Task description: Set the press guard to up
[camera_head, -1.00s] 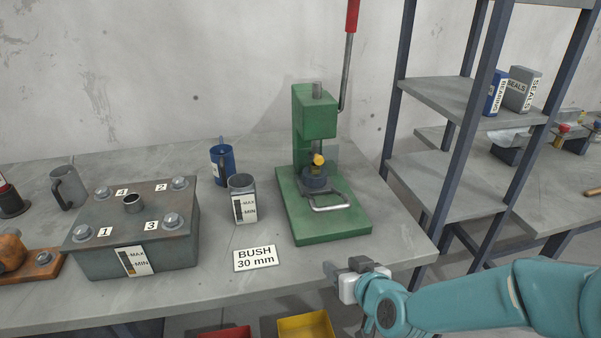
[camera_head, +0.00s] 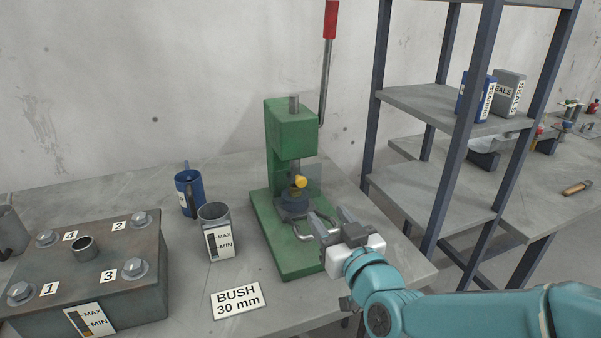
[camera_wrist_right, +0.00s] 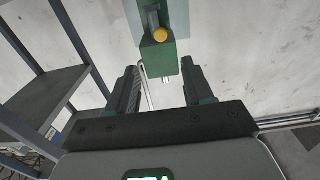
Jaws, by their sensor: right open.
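The green press (camera_head: 289,130) stands on the bench, its red-handled lever raised at the back. A see-through guard panel (camera_head: 314,180) shows at the press's working area, beside a yellow knob (camera_head: 300,181). In the right wrist view the yellow knob (camera_wrist_right: 160,35) and green press part (camera_wrist_right: 158,58) show beyond the open fingers. My left gripper is out of view.
A grey tank (camera_head: 85,265) with numbered bolts, a grey jug (camera_head: 216,238) and a blue mug (camera_head: 188,190) stand left of the press. A BUSH 30 mm card (camera_head: 238,300) lies in front. A shelf rack (camera_head: 440,185) rises on the right.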

